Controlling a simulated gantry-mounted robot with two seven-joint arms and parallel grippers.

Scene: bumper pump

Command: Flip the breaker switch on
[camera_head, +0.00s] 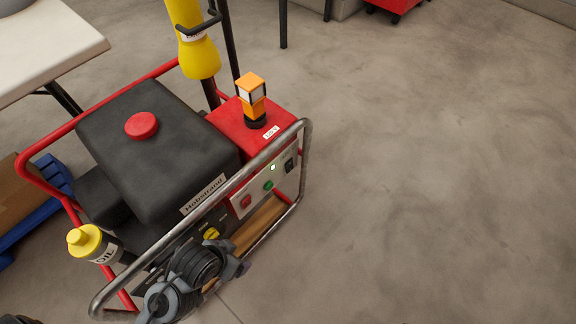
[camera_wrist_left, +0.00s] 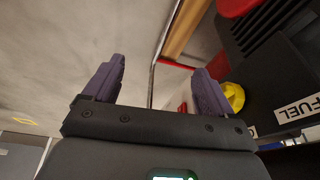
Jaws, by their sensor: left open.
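The generator's control panel (camera_head: 270,182) faces right in the head view. It carries a black rocker-like switch (camera_head: 290,164) at its far end, which looks like the breaker; its position is too small to tell. A green button (camera_head: 268,185), a red button (camera_head: 246,201) and a small bright light (camera_head: 273,168) are beside it. My left gripper (camera_head: 236,262) is near the generator's lower front, below the panel and apart from the switch. In the left wrist view its two fingers (camera_wrist_left: 157,86) are spread with nothing held between them. The switch is not clearly visible there.
A metal frame bar (camera_head: 235,181) crosses in front of the panel. A yellow knob (camera_head: 211,233) sits close to my left gripper and behind one finger in the wrist view (camera_wrist_left: 233,97). The floor to the right is clear.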

